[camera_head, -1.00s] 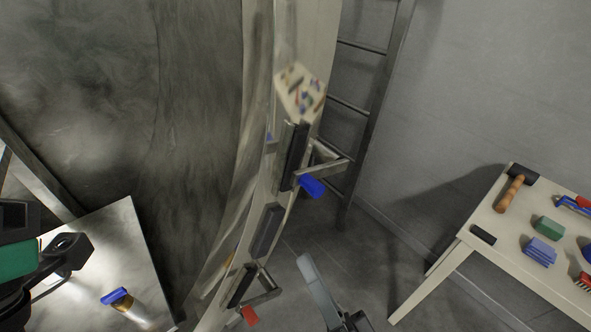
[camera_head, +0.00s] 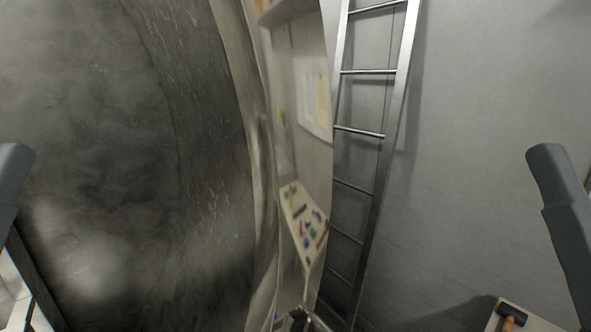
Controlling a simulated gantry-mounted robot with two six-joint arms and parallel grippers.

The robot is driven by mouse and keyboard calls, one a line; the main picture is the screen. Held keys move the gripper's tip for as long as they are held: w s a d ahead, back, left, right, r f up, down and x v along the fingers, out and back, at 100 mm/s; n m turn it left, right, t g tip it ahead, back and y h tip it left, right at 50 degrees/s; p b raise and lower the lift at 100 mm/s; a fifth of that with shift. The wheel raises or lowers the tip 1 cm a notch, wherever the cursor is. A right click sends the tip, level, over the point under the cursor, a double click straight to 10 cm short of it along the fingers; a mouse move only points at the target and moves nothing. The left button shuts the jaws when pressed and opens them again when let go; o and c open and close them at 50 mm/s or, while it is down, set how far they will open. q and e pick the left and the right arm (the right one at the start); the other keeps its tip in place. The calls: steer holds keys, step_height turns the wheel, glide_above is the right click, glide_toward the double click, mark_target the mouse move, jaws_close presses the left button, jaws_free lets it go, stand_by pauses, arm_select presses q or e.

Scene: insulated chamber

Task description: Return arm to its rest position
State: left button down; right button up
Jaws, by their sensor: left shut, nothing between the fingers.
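Grey links of my arms show at both sides of the head view: a short rounded piece of my left arm at the left edge, and a longer piece of my right arm at the right edge. Both stand apart from the door and wall. The fingers of my left and right grippers are outside the picture, so neither gripper can be seen holding anything.
The dark, frosted chamber surface (camera_head: 90,130) fills the left. Its shiny curved edge (camera_head: 325,130) mirrors a table with tools. A metal ladder (camera_head: 368,72) stands against the grey wall (camera_head: 480,130). A hammer (camera_head: 508,322) lies on a table corner (camera_head: 540,325) at the bottom right.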

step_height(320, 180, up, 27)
steer(key=p, duration=2.4)
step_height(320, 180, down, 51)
steer(key=b, duration=5.1)
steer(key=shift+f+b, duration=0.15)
steer(key=shift+b, duration=0.15)
